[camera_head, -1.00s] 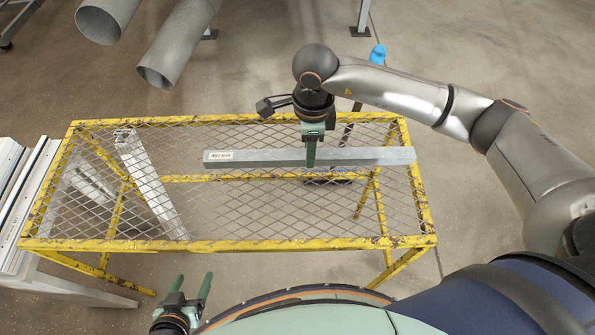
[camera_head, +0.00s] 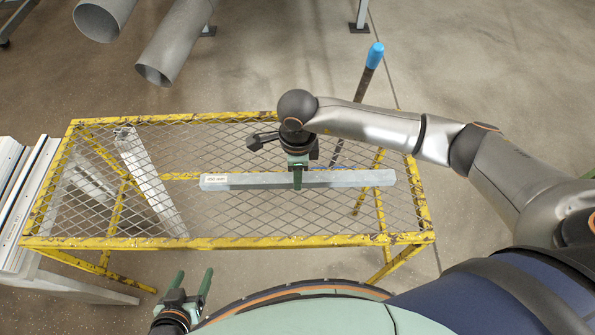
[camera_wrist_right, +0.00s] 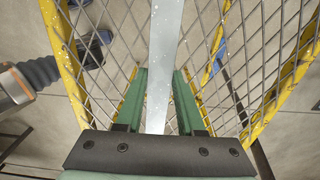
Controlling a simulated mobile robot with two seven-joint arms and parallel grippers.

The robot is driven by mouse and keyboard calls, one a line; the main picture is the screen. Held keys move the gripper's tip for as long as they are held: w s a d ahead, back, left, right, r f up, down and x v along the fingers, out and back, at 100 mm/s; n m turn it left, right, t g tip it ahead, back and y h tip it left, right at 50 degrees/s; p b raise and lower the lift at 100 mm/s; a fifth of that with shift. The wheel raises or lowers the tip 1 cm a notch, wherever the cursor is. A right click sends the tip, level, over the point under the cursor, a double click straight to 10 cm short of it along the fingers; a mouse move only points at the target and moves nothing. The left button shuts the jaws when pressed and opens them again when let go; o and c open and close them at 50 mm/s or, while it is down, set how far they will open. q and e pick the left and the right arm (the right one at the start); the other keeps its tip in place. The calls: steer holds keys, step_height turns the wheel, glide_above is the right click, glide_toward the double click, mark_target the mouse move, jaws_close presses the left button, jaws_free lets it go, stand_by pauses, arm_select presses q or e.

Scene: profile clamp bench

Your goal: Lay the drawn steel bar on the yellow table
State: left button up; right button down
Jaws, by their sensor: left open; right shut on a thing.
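The drawn steel bar (camera_head: 345,179) is a long grey square bar with a small label near its left end. My right gripper (camera_head: 298,182) is shut on it near its middle. The bar lies level over the mesh of the yellow table (camera_head: 300,243), roughly parallel to its long sides. I cannot tell whether it touches the mesh. In the right wrist view the bar (camera_wrist_right: 163,55) runs between the green fingers (camera_wrist_right: 158,85), with the mesh beneath. My left gripper (camera_head: 193,280) is open and empty, in front of the table's near edge.
A rod with a blue grip (camera_head: 375,55) stands behind the table. Large grey pipes (camera_head: 170,50) are at the upper left. Mesh around the bar is clear.

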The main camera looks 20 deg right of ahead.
steer(key=c, duration=0.5)
jaws_free()
step_height(320, 180, up, 12)
steer(key=shift+r, duration=0.1)
